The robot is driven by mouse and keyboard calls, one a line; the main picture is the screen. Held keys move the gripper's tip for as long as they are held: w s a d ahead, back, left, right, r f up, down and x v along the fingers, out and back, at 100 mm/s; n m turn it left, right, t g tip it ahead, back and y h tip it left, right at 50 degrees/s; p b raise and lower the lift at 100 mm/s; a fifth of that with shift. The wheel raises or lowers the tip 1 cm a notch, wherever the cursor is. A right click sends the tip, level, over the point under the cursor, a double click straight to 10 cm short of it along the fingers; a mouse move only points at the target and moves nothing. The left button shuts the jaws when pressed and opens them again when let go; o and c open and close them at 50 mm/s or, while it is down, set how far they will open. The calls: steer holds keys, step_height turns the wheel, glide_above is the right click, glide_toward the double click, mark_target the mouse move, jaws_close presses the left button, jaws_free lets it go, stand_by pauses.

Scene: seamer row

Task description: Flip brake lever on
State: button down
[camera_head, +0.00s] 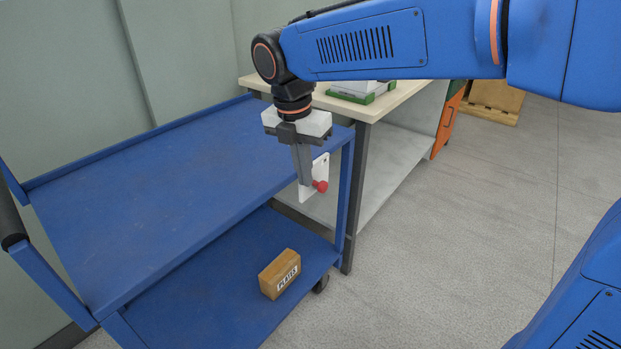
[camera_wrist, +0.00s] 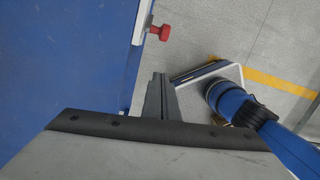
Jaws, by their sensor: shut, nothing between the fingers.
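The brake lever shows as a red knob (camera_head: 321,186) at the lower part of a white plate (camera_head: 322,166) on the right end of the blue cart. In the wrist view the red knob (camera_wrist: 160,32) sticks out to the right from the edge of the white plate (camera_wrist: 142,20). My gripper (camera_head: 305,182) points down beside the plate and hides its left part in the head view. In the wrist view my gripper (camera_wrist: 158,78) is shut and empty, with a visible gap between its tips and the knob. I cannot tell the lever's setting.
The blue cart's top shelf (camera_head: 150,200) is bare. A brown box marked PLATES (camera_head: 280,274) sits on its lower shelf. A workbench (camera_head: 400,97) with a green-and-white item (camera_head: 362,92) stands behind the cart. Grey floor (camera_head: 450,240) is clear to the right.

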mark_target(317, 186)
steer(key=w+d+f, duration=0.2)
steer(key=w+f, duration=0.1)
steer(key=f, duration=0.4)
steer(key=shift+w+d, duration=0.4)
steer(key=shift+w, duration=0.1)
steer(key=shift+g, duration=0.3)
